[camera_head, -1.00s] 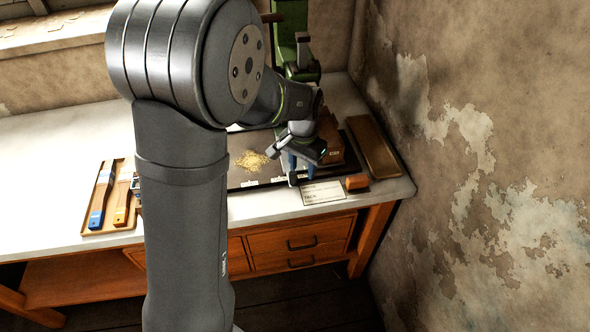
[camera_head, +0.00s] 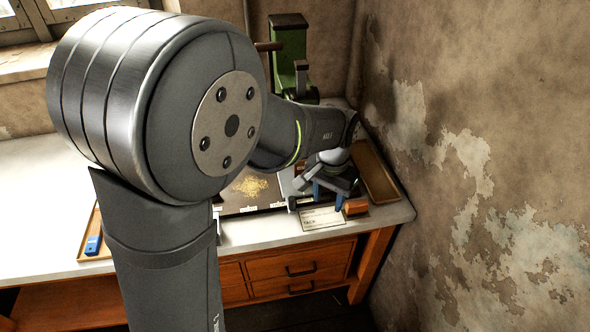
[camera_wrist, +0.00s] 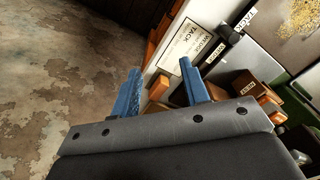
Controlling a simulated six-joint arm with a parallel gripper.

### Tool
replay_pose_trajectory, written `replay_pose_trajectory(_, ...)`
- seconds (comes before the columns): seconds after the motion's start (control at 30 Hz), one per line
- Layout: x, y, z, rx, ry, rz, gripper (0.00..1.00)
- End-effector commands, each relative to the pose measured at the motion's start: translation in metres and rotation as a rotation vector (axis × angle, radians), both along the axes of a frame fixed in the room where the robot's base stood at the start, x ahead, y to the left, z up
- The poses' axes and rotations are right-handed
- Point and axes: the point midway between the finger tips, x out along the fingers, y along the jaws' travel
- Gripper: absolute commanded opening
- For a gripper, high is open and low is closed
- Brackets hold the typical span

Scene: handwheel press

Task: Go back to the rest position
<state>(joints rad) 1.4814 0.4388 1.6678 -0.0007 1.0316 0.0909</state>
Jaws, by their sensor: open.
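My gripper (camera_head: 328,194) is over the front right of the white table (camera_head: 385,218), near a small orange block (camera_head: 355,207) and a white label card (camera_head: 322,218). In the wrist view my gripper (camera_wrist: 160,84) has its two blue fingers apart with nothing held between them. The orange block (camera_wrist: 158,86) shows behind the gap, and the card (camera_wrist: 184,52) lies beyond it. My arm hides much of the table's middle.
A green press (camera_head: 290,65) stands at the back. A dark board (camera_head: 232,205) bears a gold pattern (camera_head: 250,187). A wooden tray (camera_head: 376,180) lies at the right, close to the peeling wall (camera_head: 480,170). A blue-ended tool (camera_head: 93,245) lies at the left.

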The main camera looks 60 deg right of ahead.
Motion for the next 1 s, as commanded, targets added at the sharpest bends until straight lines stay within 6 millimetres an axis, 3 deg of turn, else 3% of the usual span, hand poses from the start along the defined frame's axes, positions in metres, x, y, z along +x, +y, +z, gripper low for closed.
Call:
replay_pose_trajectory(0.17, 0.014, -0.003, -0.009, 0.002, 0.0, 0.004, 0.42)
replay_pose_trajectory(0.77, 0.113, -0.022, -0.069, 0.002, 0.001, 0.004, 0.42)
replay_pose_trajectory(1.0, 0.115, -0.022, -0.101, 0.004, 0.0, 0.001, 0.42)
